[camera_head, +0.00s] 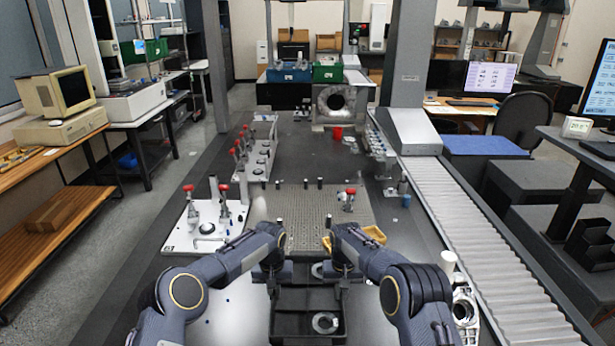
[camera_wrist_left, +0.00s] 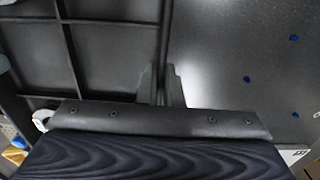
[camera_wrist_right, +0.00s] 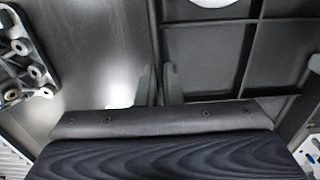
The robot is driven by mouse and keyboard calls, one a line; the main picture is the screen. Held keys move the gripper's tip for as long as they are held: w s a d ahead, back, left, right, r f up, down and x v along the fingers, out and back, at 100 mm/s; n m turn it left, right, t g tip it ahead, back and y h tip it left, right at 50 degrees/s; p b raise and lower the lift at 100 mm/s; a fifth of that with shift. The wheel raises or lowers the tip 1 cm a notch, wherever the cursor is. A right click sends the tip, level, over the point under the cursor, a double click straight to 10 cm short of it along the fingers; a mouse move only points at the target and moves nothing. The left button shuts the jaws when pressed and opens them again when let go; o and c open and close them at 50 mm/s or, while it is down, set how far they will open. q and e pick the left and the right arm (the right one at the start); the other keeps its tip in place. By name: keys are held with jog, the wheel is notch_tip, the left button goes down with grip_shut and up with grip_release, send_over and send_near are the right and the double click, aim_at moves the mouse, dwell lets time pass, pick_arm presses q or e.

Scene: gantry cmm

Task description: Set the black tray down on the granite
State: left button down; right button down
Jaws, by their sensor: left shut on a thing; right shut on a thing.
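The black tray (camera_head: 307,299) is at the bottom middle of the head view, divided into compartments, with a grey metal ring (camera_head: 325,322) in the near one and another round part further back. My left gripper (camera_head: 279,281) is shut on the tray's left wall, which runs between its fingers in the left wrist view (camera_wrist_left: 162,85). My right gripper (camera_head: 341,284) is shut on the right wall, also seen in the right wrist view (camera_wrist_right: 160,85). The grey granite (camera_head: 235,305) spreads below and beside the tray. I cannot tell whether the tray touches it.
A perforated plate (camera_head: 305,212) with a red-knobbed clamp lies beyond the tray. A white clamp fixture (camera_head: 205,226) is at left. A cast metal part (camera_head: 465,308) and roller conveyor (camera_head: 490,250) are at right.

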aim_at(276, 305)
pick_arm(q)
jog(key=shift+f, duration=0.55)
pick_arm(e)
jog(key=shift+f, duration=0.55)
pick_arm(q)
jog(key=shift+f+b, duration=0.1)
jog(key=shift+b, duration=0.25)
pick_arm(e)
jog(key=shift+f, duration=0.1)
